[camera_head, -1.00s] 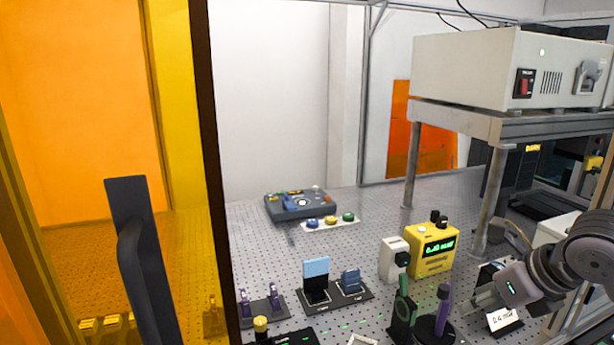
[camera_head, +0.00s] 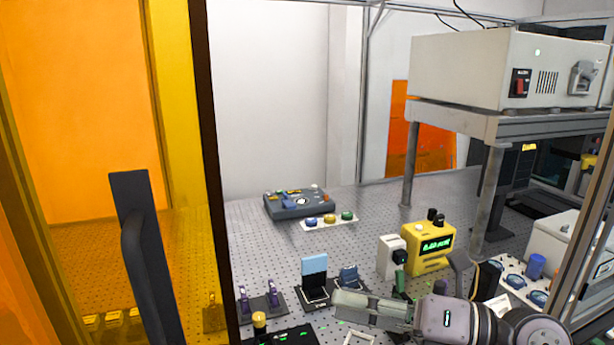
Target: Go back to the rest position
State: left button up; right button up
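My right gripper (camera_head: 345,305) comes in from the lower right and points left, above the front part of the perforated optical table (camera_head: 390,215). I see it side-on, so the gap between its fingers cannot be made out. No held thing shows at its tips. It hides part of the green and purple mounts behind it. It is just in front of the black base with the light-blue plate (camera_head: 314,275) and the small blue mount (camera_head: 349,278). My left gripper is not in view.
The yellow meter (camera_head: 428,250) and a white box (camera_head: 390,257) stand behind my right arm. A metal shelf post (camera_head: 487,195) is at the right. The orange panel's dark frame (camera_head: 210,170) and black handle (camera_head: 145,255) are at the left. The table's middle is clear.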

jog(key=w+d+r+m+t+h, duration=0.35)
jog(key=d+m+t, duration=0.35)
jog(key=m+t, duration=0.9)
jog(key=d+f+m+g+h, duration=0.2)
jog(key=d+f+m+h, duration=0.3)
jog(key=f+m+h, duration=0.3)
jog(key=d+f+m+g+h, duration=0.3)
jog(key=d+f+m+h, duration=0.3)
jog(key=f+m, duration=0.4)
jog(key=s+f+m+g+h, duration=0.1)
jog(key=s+f+m+g, duration=0.1)
jog(key=s+f+g, duration=0.4)
jog(key=s+f+m+g, duration=0.1)
jog(key=s+f, duration=0.2)
jog(key=f, duration=0.6)
jog(key=s+a+f+m+g+y, duration=0.1)
jog(key=s+a+f+g, duration=0.2)
jog(key=s, duration=0.4)
jog(key=s+a+f+g+y, duration=0.1)
jog(key=s+f+g, duration=0.25)
jog(key=s, duration=0.35)
notch_tip(320, 180, down, 27)
jog(key=g+b, duration=0.1)
jog(key=s+d+f+g+b, duration=0.1)
jog(key=s+d+f, duration=0.2)
jog(key=s+f, duration=1.4)
jog(key=shift+s+f, duration=0.25)
jog(key=shift+f, duration=0.35)
